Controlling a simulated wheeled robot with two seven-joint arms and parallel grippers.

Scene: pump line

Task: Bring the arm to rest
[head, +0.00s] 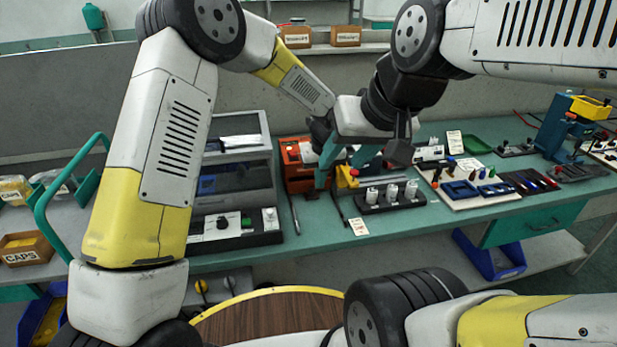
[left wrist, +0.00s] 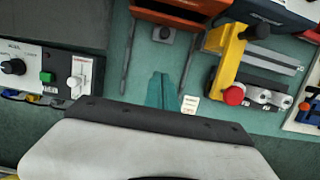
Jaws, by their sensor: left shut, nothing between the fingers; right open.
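My left arm rises from the left and bends down over the bench. Its gripper (head: 321,180) is partly hidden in the head view behind other arm parts. In the left wrist view its teal fingers (left wrist: 163,90) are together with nothing between them, above bare bench.
Below are an orange machine (head: 295,180), a yellow bracket with a red knob (left wrist: 233,95), a small card (head: 359,227) and a rack of white cylinders (head: 391,195). A grey control box (left wrist: 45,67) stands left. Bare teal bench (left wrist: 110,90) lies between.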

